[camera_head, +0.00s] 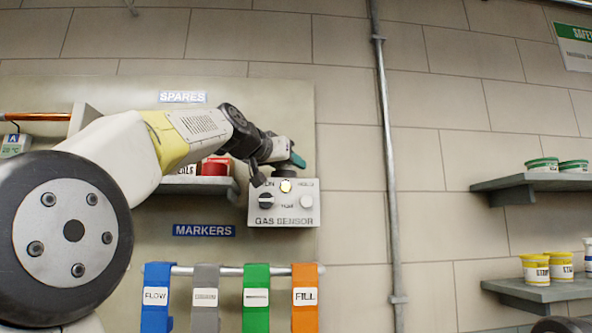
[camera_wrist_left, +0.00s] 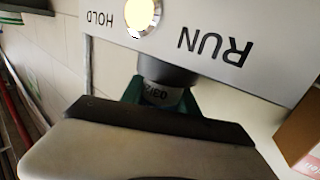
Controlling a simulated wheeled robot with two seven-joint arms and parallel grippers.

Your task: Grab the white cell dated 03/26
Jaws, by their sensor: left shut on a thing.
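My left gripper (camera_head: 283,160) is at the top of the grey gas sensor box (camera_head: 283,208), its teal finger showing beside the box's upper edge. My right gripper is not in view.
Coloured marker straps (camera_head: 256,298) hang below. A vertical pipe (camera_head: 388,170) and shelves with tubs (camera_head: 537,268) are on the right.

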